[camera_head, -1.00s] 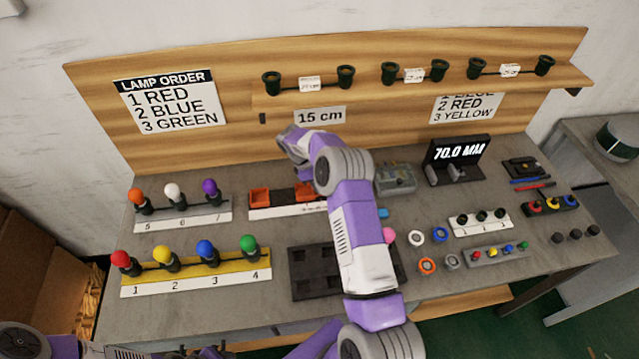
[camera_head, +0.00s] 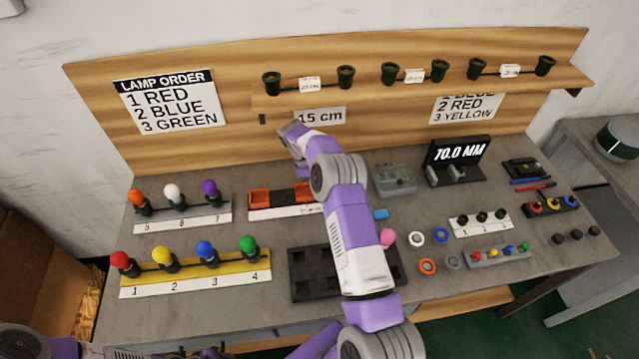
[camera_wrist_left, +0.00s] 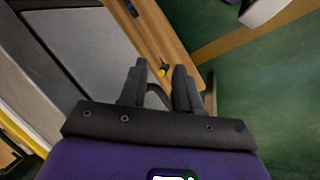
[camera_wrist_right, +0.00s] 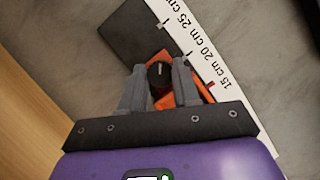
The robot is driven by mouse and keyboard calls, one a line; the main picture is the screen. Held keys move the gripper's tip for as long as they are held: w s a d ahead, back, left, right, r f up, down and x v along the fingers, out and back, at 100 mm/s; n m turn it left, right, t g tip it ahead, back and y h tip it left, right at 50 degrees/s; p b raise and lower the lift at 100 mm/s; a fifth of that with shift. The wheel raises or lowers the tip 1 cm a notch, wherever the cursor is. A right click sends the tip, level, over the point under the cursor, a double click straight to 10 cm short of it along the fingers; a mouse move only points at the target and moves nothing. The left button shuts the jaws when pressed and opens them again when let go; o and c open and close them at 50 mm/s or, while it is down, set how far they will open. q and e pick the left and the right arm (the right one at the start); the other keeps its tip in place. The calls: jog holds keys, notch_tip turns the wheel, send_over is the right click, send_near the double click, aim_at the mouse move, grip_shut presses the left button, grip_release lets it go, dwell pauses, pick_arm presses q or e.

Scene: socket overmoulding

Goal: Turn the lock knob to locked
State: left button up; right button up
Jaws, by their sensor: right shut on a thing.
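The lock knob (camera_wrist_right: 160,74) is black and round with a pale pointer line that runs roughly up and down in the right wrist view. It sits on an orange block (camera_wrist_right: 163,54) on a white scale strip (camera_wrist_right: 197,50) marked 15, 20 and 25 cm. My right gripper (camera_wrist_right: 160,86) is shut on the knob, one finger on each side. In the head view my right wrist hides the knob; an orange block (camera_head: 260,197) shows at the strip's left end. My left gripper (camera_wrist_left: 159,85) is open and empty, away from the knob, over the bench's front edge and floor.
Lamps stand on a yellow rack (camera_head: 202,277) and a white-fronted rack (camera_head: 182,220) at the left. A dark tray (camera_head: 310,285) lies under my right forearm. A clear box (camera_head: 395,180) and a display (camera_head: 459,152) stand right of the strip. Sockets (camera_head: 346,76) line the shelf behind.

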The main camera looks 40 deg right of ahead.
jog(key=o, duration=1.1)
jog(key=shift+c, duration=0.2)
jog(key=shift+a, duration=0.1)
